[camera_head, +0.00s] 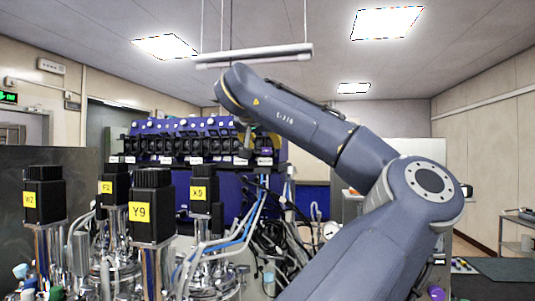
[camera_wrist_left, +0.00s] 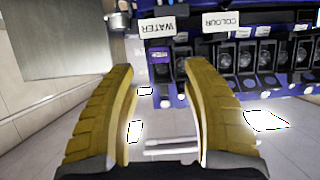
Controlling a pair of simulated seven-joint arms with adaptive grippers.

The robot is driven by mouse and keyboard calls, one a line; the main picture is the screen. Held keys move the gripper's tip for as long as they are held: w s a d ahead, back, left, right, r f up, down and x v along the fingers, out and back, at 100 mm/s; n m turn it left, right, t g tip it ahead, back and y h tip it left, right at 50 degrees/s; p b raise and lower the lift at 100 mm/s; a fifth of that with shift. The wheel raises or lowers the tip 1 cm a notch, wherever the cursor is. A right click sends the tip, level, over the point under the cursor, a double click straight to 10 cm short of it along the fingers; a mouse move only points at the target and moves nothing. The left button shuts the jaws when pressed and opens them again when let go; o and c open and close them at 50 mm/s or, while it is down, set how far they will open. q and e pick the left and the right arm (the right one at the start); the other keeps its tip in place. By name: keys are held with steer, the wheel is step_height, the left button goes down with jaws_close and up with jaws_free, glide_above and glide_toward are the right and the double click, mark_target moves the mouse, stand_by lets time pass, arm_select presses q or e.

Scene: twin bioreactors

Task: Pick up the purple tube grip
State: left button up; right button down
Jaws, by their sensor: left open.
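My left gripper shows in the left wrist view (camera_wrist_left: 156,68) as two ribbed yellow fingers, spread wide with nothing held between them. My right gripper is not in view.
A blue pump rack (camera_head: 185,142) stands at the back; its WATER label (camera_wrist_left: 157,27) and COLOUR label (camera_wrist_left: 221,21) appear upside down beyond the fingers. Black-topped units, such as Y9 (camera_head: 151,208) and X5 (camera_head: 201,196), stand at the left. Cables and hoses (camera_head: 255,225) crowd the middle.

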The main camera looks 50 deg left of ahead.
mark_target(268, 151)
arm_select(q)
steer(key=shift+x, duration=2.6)
steer(key=shift+s+f, duration=0.1)
steer(key=shift+f, duration=0.05)
steer(key=shift+c, duration=0.2)
jaws_close()
